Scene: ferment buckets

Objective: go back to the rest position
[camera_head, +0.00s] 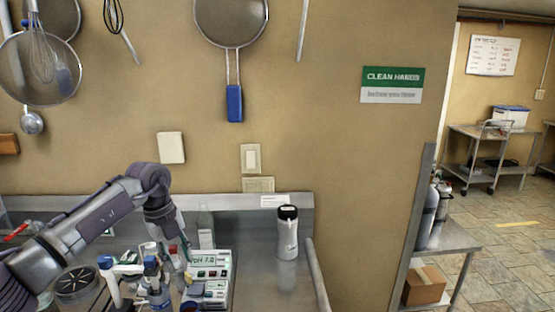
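My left arm comes in from the left and bends down at the wrist, so my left gripper (174,252) points down over the cluttered left part of the steel counter. Its fingers are small and mixed in with the items around them, so I cannot tell whether they are open or shut or hold anything. My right gripper is not in view.
A pH meter (209,262), a clear bottle (206,230) and a blue-capped bottle (154,281) crowd around the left gripper. A white bottle with a black lid (287,240) stands to the right. Utensils, including a large strainer (231,22), hang on the wall above.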

